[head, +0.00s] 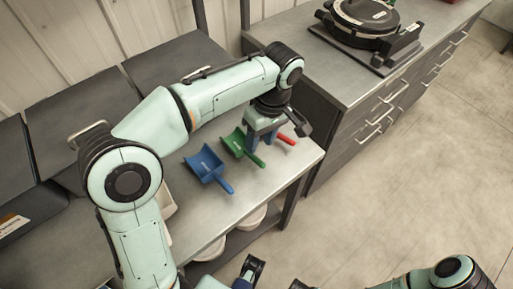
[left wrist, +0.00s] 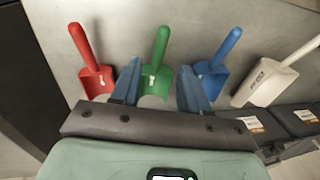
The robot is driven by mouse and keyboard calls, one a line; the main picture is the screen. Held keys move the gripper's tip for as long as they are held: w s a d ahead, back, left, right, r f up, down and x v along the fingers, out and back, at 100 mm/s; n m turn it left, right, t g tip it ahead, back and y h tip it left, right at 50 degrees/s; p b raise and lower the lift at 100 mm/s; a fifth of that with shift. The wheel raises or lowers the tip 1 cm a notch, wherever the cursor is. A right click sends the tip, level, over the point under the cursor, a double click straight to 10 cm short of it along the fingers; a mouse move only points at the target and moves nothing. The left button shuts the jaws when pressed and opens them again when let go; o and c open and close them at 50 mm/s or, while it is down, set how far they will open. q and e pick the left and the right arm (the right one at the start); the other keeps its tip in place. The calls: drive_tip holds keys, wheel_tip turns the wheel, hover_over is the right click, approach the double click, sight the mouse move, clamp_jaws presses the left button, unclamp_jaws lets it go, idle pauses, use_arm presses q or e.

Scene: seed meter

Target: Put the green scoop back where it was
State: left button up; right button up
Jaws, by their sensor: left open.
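The green scoop (head: 237,144) lies on the metal bench between the blue scoop (head: 207,165) and the red scoop (head: 286,139). My left gripper (head: 262,143) is above the bench at the green scoop and hides part of it. In the left wrist view, its two open fingers (left wrist: 159,72) show on either side of the green scoop (left wrist: 155,78), whose handle points away from the gripper. I cannot tell whether the fingers touch it. Parts of my right arm (head: 450,274) show at the bottom of the head view, and its jaw state is unclear.
The red scoop (left wrist: 97,80) and blue scoop (left wrist: 212,76) flank the green one closely. A white scoop (left wrist: 264,83) lies beyond the blue one. Dark bins (left wrist: 298,120) line the bench's back. A round black device (head: 362,17) stands on the neighbouring counter.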

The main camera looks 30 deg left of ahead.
use_arm(q)
drive_tip(key=shift+w+d+r+p, duration=0.15)
drive_tip(key=shift+r+p, duration=0.1)
drive_tip(key=shift+r, duration=0.8)
drive_tip(key=shift+w+d+r+p, duration=0.15)
drive_tip(key=shift+r+p, duration=0.1)
drive_tip(key=shift+r, duration=0.75)
drive_tip(key=shift+a, duration=0.1)
